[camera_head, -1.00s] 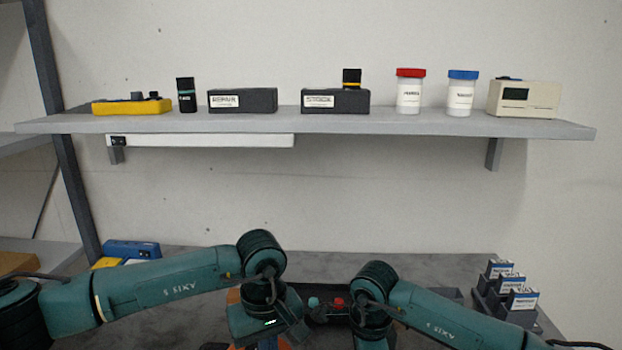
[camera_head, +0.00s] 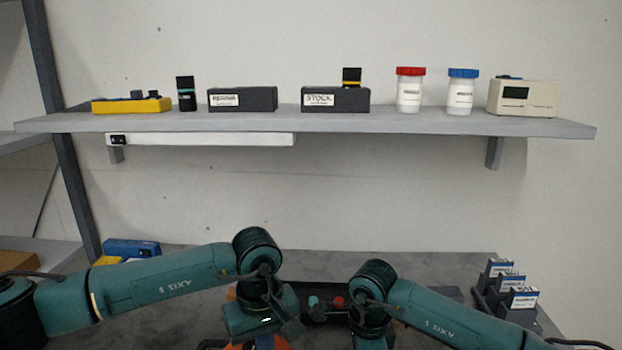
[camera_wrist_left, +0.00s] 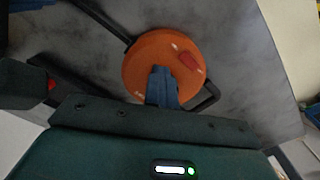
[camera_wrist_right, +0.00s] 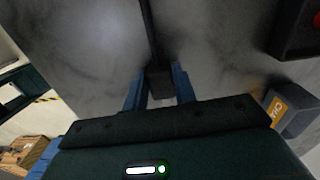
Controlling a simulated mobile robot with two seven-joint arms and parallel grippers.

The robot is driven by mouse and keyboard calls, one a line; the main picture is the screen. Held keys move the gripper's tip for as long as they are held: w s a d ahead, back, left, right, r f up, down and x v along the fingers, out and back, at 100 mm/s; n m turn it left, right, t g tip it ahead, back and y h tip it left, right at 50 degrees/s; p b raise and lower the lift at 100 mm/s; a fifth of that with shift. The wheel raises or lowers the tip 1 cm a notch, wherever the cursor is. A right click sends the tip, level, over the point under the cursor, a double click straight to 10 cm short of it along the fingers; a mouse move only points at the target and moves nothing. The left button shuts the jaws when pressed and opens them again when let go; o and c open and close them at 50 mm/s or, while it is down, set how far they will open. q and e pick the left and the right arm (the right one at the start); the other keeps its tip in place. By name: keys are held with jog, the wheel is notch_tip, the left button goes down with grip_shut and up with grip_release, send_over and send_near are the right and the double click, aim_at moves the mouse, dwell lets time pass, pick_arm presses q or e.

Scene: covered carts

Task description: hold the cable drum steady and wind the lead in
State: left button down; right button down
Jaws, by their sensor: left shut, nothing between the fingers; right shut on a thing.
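The orange cable drum (camera_wrist_left: 150,62) lies below my left gripper in the left wrist view, with a red patch on its face and a black loop handle (camera_wrist_left: 208,98) at its side. A black strip, seemingly the lead (camera_wrist_left: 108,22), runs from its edge to the upper left. My left gripper (camera_wrist_left: 162,72) is shut and empty over the drum face; I cannot tell if it touches. In the right wrist view my right gripper (camera_wrist_right: 159,88) is shut on a black block (camera_wrist_right: 160,80) at the end of a dark lead (camera_wrist_right: 149,30). In the head view my wrists hide both fingertip pairs.
A dark box with a teal and a red button (camera_head: 338,301) sits between my wrists. A rack of labelled small boxes (camera_head: 510,290) stands at the right. A shelf (camera_head: 420,122) with cases and jars spans the wall.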

pick_arm(q)
jog(key=shift+w+a, duration=0.1)
jog(key=shift+a, duration=0.35)
jog(key=shift+s+a, duration=0.35)
jog(key=shift+a, duration=0.35)
jog(key=shift+a, duration=0.1)
jog(key=shift+s, duration=0.15)
jog(key=shift+s, duration=0.25)
notch_tip(320, 180, up, 6)
jog(key=shift+s+d, duration=0.15)
jog(key=shift+d, duration=0.1)
